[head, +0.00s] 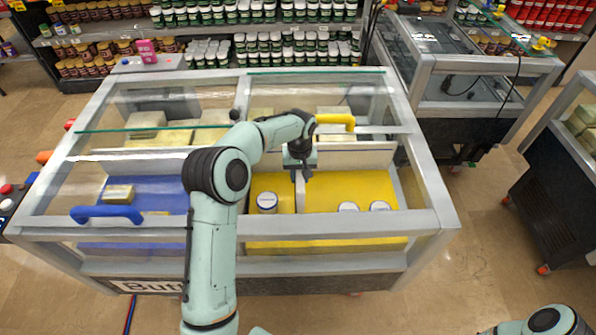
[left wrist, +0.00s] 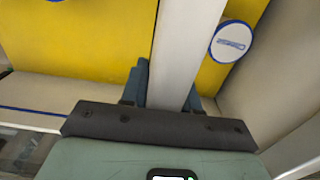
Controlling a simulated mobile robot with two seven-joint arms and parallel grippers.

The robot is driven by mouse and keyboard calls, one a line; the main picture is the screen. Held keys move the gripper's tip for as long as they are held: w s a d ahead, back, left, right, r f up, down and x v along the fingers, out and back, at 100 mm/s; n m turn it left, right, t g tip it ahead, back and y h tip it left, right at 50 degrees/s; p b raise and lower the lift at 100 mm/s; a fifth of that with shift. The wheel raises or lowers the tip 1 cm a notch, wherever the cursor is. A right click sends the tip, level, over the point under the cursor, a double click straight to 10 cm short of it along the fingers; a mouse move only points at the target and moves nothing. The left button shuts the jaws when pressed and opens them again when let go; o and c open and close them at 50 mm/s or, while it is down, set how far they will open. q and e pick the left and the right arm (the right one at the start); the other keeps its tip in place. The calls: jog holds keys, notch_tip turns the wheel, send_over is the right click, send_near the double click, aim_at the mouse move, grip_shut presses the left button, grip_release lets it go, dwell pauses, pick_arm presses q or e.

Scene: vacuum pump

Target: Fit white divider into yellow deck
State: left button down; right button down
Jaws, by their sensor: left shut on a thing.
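The yellow deck (head: 350,190) is the floor of the right half of the glass-sided case; it also shows in the left wrist view (left wrist: 80,45). The white divider (head: 299,198) is a thin strip running from front to back over the deck. My left gripper (head: 301,174) is inside the case, pointing down, shut on the divider. In the left wrist view the divider (left wrist: 187,45) passes between the two fingers (left wrist: 168,88). Whether its lower edge touches the deck or sits in a slot I cannot tell. My right gripper is out of view.
White-lidded tubs stand on the deck: one left of the divider (head: 267,202), two to its right (head: 348,207), (head: 380,206). A blue deck (head: 160,190) fills the left half. The case's grey frame (head: 340,228) and glass surround my left arm.

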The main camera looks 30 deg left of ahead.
aim_at(300, 177)
pick_arm(q)
jog(key=shift+s, duration=0.15)
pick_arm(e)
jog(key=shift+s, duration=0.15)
